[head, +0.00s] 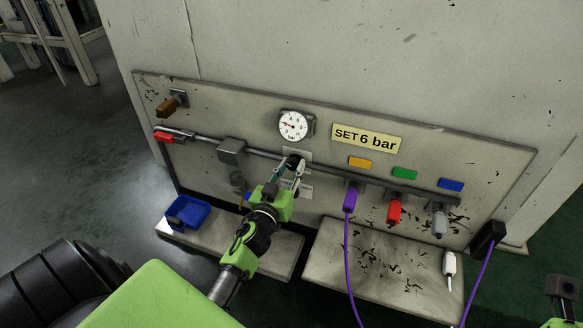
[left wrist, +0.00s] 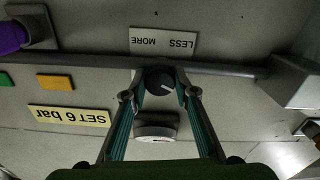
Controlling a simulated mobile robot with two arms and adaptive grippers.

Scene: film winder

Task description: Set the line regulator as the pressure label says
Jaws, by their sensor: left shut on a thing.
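A black regulator knob (left wrist: 158,79) with a pale mark sits on the grey pipe. My left gripper (head: 296,168) is shut on it, with a finger on each side in the left wrist view (left wrist: 160,88). A round white pressure gauge (head: 293,125) is above the knob. Its needle appears to point left, but the numbers are too small to read surely. The yellow pressure label (head: 366,138) reads "SET 6 bar". A LESS/MORE plate (left wrist: 163,41) shows upside down in the left wrist view. Part of my right arm shows at the right edge; its fingertips are not clear.
Purple (head: 351,197), red (head: 394,211) and grey (head: 439,220) fittings hang from the pipe at right. A red-handled valve (head: 168,136) is at left. A blue bin (head: 187,212) sits on the left shelf. A purple hose hangs below the panel.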

